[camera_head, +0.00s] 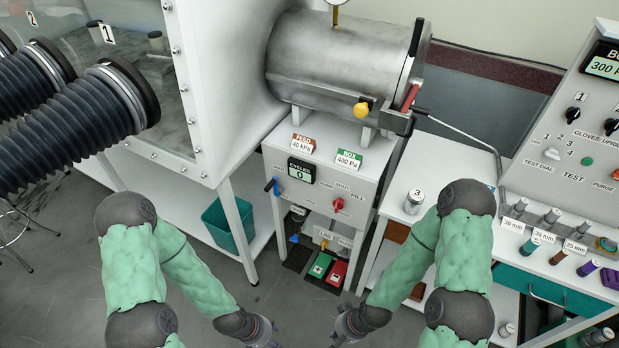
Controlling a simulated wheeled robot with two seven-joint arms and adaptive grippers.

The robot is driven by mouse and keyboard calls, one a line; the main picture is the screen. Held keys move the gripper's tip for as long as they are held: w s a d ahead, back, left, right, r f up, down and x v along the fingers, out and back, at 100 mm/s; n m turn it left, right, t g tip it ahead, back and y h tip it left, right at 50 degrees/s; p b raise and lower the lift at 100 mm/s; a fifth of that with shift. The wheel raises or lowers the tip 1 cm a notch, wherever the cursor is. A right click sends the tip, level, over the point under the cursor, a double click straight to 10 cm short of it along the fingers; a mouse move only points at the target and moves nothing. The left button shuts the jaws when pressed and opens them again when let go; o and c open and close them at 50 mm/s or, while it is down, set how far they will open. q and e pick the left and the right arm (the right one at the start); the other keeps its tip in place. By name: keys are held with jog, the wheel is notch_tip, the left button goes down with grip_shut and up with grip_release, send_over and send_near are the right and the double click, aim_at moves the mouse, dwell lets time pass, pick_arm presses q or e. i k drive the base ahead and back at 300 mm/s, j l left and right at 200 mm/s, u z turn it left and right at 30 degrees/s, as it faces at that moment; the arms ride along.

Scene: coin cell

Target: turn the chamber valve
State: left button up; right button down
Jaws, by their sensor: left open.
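The steel chamber (335,58) is a horizontal cylinder at the top middle, joined to the white glovebox wall on its left. Under it is a white control panel (312,220) with a small display, a red knob (338,204) and a blue lever (271,186) on its left side. I cannot tell for sure which of these is the chamber valve. My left gripper (274,340) is open, low at the bottom middle, well below the panel and touching no control. My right gripper (338,337) is close by on its right, apart from the panel; its fingers are too small to judge.
Black ribbed glove sleeves (75,125) stick out at left. Green and red pedals (321,265) are under the panel. A bench with tools fills the right.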

aim_at(338, 204)
jog(key=i+j+z, duration=0.15)
jog(key=j+z, duration=0.2)
jog(key=i+j+z, duration=0.15)
jog(key=j+z, duration=0.15)
jog(key=i+j+z, duration=0.1)
jog(key=j+z, duration=0.25)
